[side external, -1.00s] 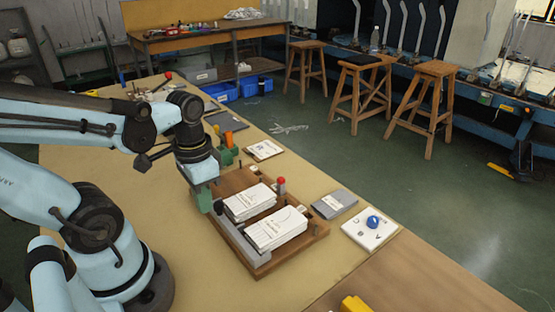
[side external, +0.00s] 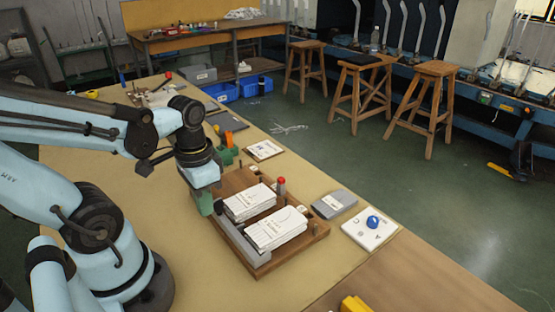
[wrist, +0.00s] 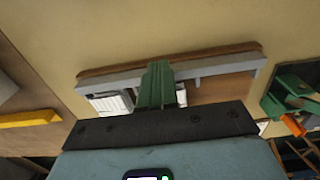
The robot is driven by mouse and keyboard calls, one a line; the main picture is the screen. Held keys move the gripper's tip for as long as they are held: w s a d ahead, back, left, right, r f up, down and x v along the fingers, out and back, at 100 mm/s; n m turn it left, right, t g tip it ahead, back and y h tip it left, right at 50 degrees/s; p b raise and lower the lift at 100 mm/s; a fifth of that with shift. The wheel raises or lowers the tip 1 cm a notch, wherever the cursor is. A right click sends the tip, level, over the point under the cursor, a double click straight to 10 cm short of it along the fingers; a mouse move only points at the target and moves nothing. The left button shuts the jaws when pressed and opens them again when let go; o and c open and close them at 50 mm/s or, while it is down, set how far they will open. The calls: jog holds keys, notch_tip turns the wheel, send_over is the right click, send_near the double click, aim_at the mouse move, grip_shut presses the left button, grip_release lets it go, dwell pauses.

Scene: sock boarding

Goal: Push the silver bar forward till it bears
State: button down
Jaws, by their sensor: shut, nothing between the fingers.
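The silver bar (side external: 240,240) lies along the left edge of a wooden board (side external: 262,271), beside the left ends of two stacks of white printed pieces (side external: 247,203) (side external: 275,230). The front stack sits close against the bar; whether they touch is unclear. My gripper (side external: 205,205) is shut and empty, pointing down at the bar's far end. In the wrist view, my green fingers (wrist: 156,72) cross over the bar (wrist: 215,69) and hide part of it. I cannot tell whether they touch it.
A red-topped post (side external: 281,184) stands at the board's far edge. Beyond the board are a grey block (side external: 334,204) and a white card with a blue knob (side external: 373,222). Green and orange items (side external: 227,152) lie behind my gripper. The tabletop left of the board is clear.

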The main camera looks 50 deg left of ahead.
aim_at(221, 203)
jog(key=shift+w, duration=0.25)
jog(key=shift+w, duration=2.2)
jog(key=shift+s, duration=0.15)
dwell(0.4)
jog(key=shift+s, duration=0.5)
jog(key=shift+r, duration=3.55)
